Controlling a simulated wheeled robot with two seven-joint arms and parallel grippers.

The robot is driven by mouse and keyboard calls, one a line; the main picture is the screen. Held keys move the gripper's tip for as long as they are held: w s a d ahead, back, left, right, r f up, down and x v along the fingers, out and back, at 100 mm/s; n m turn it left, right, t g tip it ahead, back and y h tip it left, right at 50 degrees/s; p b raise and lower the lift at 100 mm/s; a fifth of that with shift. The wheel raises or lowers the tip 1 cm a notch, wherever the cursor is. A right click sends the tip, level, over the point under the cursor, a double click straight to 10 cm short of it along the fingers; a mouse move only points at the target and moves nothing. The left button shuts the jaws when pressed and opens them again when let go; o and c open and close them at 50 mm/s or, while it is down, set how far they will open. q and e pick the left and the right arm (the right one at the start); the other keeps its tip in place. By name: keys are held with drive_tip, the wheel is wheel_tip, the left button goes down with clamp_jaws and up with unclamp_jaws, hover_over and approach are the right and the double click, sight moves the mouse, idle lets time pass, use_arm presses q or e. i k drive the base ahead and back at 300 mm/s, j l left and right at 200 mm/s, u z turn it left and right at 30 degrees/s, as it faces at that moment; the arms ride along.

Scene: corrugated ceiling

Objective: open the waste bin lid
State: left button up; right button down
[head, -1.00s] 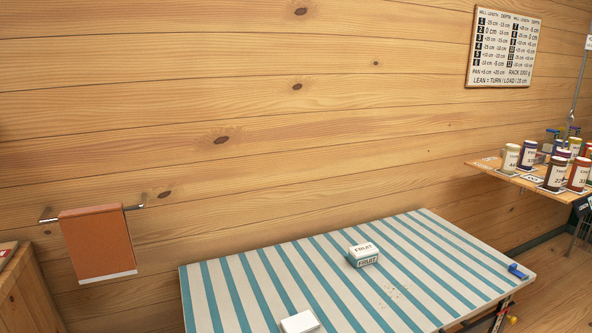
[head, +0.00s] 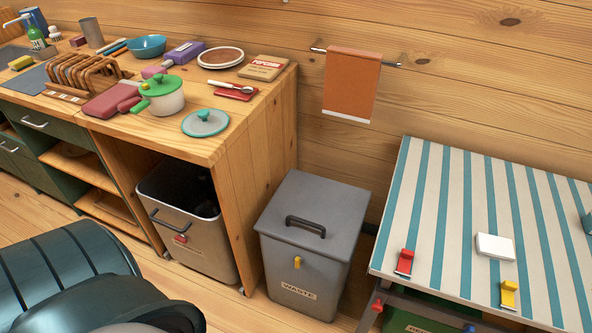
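The waste bin (head: 301,255) is a grey box with a "WASTE" label, standing on the floor between the wooden counter and the striped table. Its flat grey lid (head: 330,199) is closed. Dark green rounded parts at the lower left look like my own arm or body. Neither gripper shows.
An open grey-brown bin (head: 192,240) with a bar handle stands under the counter (head: 240,155), left of the waste bin. The counter holds a pot (head: 163,96), a dish rack and other kitchenware. The striped table (head: 455,215) is close on the right. Floor shows in front.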

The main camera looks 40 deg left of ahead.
sight(324, 216)
drive_tip(key=j+u, duration=0.1)
drive_tip(key=u, duration=0.85)
